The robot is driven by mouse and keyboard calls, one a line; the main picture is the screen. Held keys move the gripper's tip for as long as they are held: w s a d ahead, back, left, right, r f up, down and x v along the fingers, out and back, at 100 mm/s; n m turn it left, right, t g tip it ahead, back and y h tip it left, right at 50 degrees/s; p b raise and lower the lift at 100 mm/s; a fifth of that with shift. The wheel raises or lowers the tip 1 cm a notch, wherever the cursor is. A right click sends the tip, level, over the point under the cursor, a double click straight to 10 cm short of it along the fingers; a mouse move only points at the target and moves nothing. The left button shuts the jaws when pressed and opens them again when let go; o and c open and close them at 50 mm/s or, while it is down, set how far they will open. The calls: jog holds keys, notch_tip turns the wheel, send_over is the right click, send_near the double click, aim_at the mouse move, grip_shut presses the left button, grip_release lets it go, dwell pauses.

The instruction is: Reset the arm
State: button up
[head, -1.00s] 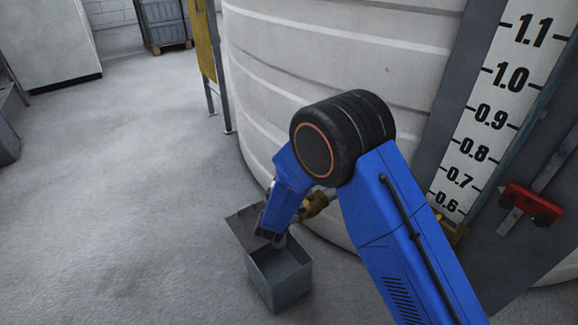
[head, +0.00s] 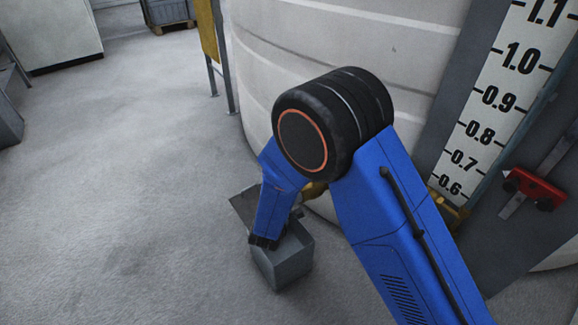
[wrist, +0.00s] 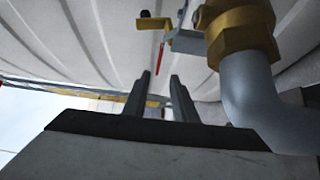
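My blue arm with its black elbow joint reaches down in front of the large white tank (head: 330,40) in the head view. My gripper (wrist: 158,85) shows in the wrist view as two dark fingers standing apart, with nothing visible between them. In the head view the gripper itself is hidden or too small to make out behind the forearm's end. A grey open box (head: 284,262) stands on the floor just below and behind the arm's end.
A brass valve fitting (wrist: 240,30) with a grey pipe elbow (wrist: 255,95) is close at the right in the wrist view. A level scale (head: 490,110) with a red pointer (head: 535,188) stands right of the arm. The floor (head: 130,190) at left is clear.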

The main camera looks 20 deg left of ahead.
jog(key=w+d+r+m+g+y, duration=0.1)
jog(key=w+d+r+m+g, duration=0.3)
jog(key=d+r, duration=0.4)
jog(key=w+d+r+m+g+y, duration=0.1)
jog(key=w+d+r+m, duration=0.3)
jog(key=d+r, duration=0.45)
jog(key=s+d+r+m+g, duration=0.15)
jog(key=d+r, duration=0.35)
jog(key=d, duration=0.5)
jog(key=s+d+r+m+g+h, duration=0.1)
jog(key=s+d+r+m+g, duration=0.1)
jog(key=s+d, duration=0.5)
jog(key=s+d+r+m+g+h, duration=0.15)
jog(key=s+d, duration=0.35)
jog(key=d, duration=0.5)
jog(key=s+d+f+m+g+h, duration=0.1)
jog(key=s+d+m, duration=0.2)
jog(key=s+d, duration=0.4)
jog(key=s+d+f+m+g+h, duration=0.1)
jog(key=s+d+m, duration=0.3)
jog(key=s+d, duration=0.4)
jog(key=s+h, duration=0.1)
jog(key=s, duration=0.5)
jog(key=shift+d+f+g, duration=0.2)
jog(key=shift+f+g, duration=0.05)
jog(key=shift+g, duration=0.15)
